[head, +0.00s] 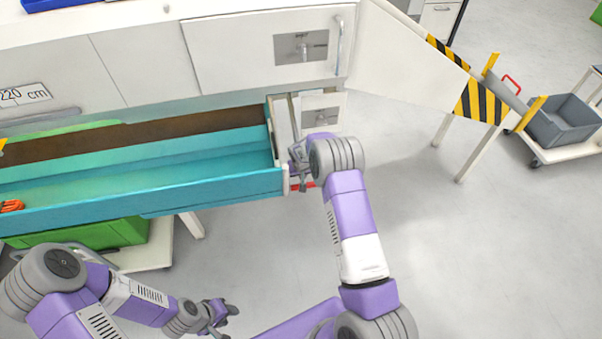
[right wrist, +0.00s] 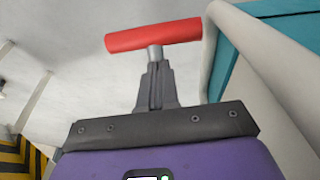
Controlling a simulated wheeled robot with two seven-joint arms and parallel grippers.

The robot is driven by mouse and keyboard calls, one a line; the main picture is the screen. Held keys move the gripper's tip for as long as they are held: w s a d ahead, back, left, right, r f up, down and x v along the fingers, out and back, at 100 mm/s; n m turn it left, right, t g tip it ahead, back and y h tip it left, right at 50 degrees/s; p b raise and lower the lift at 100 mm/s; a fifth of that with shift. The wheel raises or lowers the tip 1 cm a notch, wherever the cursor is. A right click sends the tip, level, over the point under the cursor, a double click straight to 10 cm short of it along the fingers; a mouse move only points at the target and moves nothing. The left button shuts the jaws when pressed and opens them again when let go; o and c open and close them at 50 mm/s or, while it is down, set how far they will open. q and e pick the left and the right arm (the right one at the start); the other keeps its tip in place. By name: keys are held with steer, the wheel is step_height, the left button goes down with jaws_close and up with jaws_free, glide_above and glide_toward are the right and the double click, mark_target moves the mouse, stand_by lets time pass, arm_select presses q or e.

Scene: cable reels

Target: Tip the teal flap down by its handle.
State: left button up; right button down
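The teal flap (head: 150,198) is a long panel along the front of a teal trough, standing up at its edge. A handle with a red crossbar (right wrist: 153,35) on a grey post sits by the flap's right end, close to a white rounded edge (right wrist: 265,85). In the head view a bit of red (head: 303,186) shows below my right gripper (head: 300,168). In the right wrist view my right gripper's fingers (right wrist: 156,85) are close together at the post, with the bar just beyond their tips. My left gripper (head: 222,314) is empty, low in front of the trough, and looks open.
A white cabinet (head: 255,55) stands behind the trough. A green crate (head: 120,232) is under the trough. A striped chute (head: 470,90) leads right to a grey tote (head: 565,122). The floor right of my right arm is clear.

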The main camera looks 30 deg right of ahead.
steer(key=shift+f, duration=0.35)
stand_by(0.3)
steer(key=shift+s+a+r+p, duration=0.15)
steer(key=shift+a+r+p, duration=0.1)
steer(key=shift+r+p, duration=0.35)
steer(key=p+v, duration=0.1)
steer(key=v, duration=0.1)
steer(key=p+v, duration=0.1)
steer(key=shift+s+a+r, duration=0.25)
steer(key=shift+s+a, duration=0.05)
steer(key=s+a+r+p, duration=0.3)
steer(key=s+r, duration=0.2)
steer(key=s, duration=0.3)
steer(key=s+a+f+g+y+p, duration=0.1)
steer(key=s+a+f+y, duration=0.1)
steer(key=s+a, duration=0.6)
steer(key=s+a+f+g+y+p, duration=0.1)
steer(key=s+a+f+y+p, duration=0.1)
steer(key=s+a, duration=0.7)
steer(key=s+y, duration=0.1)
steer(key=s, duration=0.6)
steer(key=shift+y, duration=0.4)
steer(key=shift+a, duration=0.1)
